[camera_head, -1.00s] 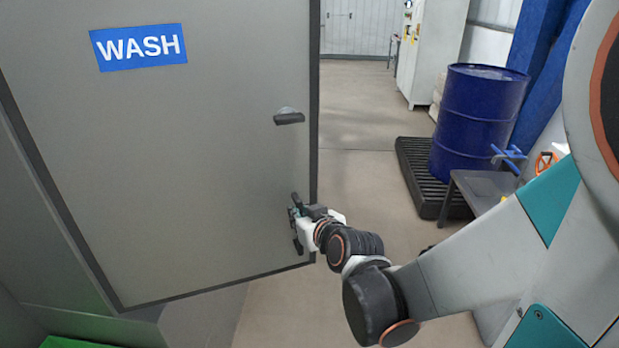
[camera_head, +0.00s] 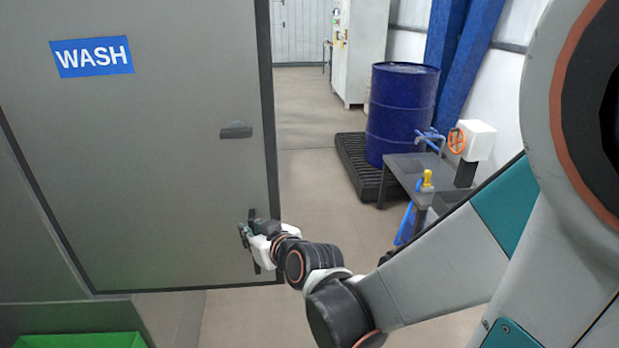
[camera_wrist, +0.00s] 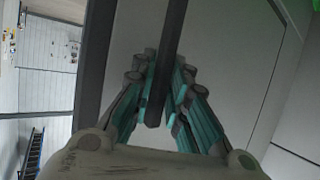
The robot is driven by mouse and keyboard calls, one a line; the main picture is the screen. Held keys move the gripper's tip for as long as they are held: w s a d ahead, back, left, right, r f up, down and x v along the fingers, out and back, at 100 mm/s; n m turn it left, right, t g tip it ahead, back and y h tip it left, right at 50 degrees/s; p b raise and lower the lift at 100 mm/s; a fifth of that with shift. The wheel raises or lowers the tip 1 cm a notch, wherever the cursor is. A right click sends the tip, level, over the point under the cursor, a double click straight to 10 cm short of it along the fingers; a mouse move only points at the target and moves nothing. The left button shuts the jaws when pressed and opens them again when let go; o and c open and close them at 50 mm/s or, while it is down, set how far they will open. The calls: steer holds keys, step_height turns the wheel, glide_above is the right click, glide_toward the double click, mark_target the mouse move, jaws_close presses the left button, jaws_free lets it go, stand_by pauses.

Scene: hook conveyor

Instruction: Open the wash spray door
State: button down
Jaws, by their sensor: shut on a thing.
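The wash spray door (camera_head: 140,190) is a large grey panel with a dark edge and a blue WASH sign (camera_head: 92,57). It stands swung out from the housing on the left in the head view. A small dark latch-like fitting (camera_head: 236,131) sits near its free edge. My gripper (camera_head: 248,236) is at the lower free-edge side of the door, shut on the dark bar handle (camera_head: 254,250). In the wrist view the fingers (camera_wrist: 160,100) close on both sides of the handle bar (camera_wrist: 165,60), with the door panel behind it.
A blue drum (camera_head: 400,115) stands on a black slatted pallet (camera_head: 352,165) to the right. A grey bench (camera_head: 415,170) with blue and yellow fittings stands near my arm. A green surface (camera_head: 80,340) is at the lower left.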

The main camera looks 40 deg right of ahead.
steer(key=shift+s, duration=0.2)
steer(key=c, duration=1.6)
jaws_free()
steer(key=shift+c, duration=0.2)
steer(key=shift+s, duration=0.1)
steer(key=v, duration=0.7)
steer(key=shift+s+r, duration=0.2)
steer(key=shift+s, duration=0.05)
steer(key=s+a+g, duration=0.4)
steer(key=s+g, duration=0.2)
steer(key=s, duration=0.3)
steer(key=shift+s+f+g, duration=0.15)
steer(key=shift+f+g, duration=0.1)
steer(key=shift+g, duration=0.05)
